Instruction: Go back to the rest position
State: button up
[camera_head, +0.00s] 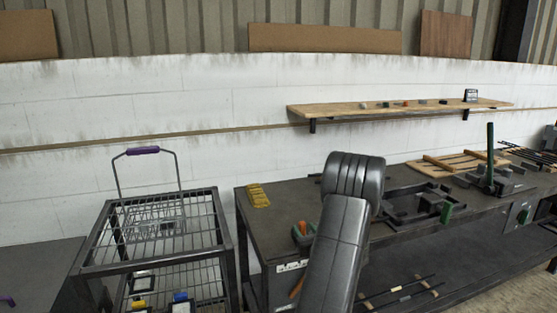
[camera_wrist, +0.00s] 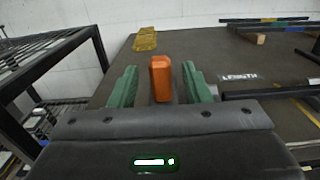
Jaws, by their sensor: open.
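My gripper (camera_wrist: 160,84) is open, with its two green fingers apart in the wrist view. An orange block (camera_wrist: 160,78) shows between the fingers, with a gap on each side; whether it stands on the bench below or close to the fingers I cannot tell. In the head view my dark arm rises in front of the dark workbench (camera_head: 285,205) and hides part of it. A small orange and green patch (camera_head: 303,230) shows just left of the arm; I cannot clearly separate finger from block there.
A wire-topped metal rack (camera_head: 222,215) with a purple-handled basket (camera_head: 150,222) stands left of the bench. A yellow piece (camera_head: 258,195) lies near the bench's left edge. Dark fixtures (camera_head: 430,203) and a green post (camera_head: 490,150) stand to the right. A wooden wall shelf (camera_head: 340,109) holds small items.

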aim_at(303, 228)
jog(key=x, duration=0.3)
jog(key=shift+a, duration=0.1)
jog(key=shift+s+a+p, duration=0.2)
jog(key=shift+p, duration=0.1)
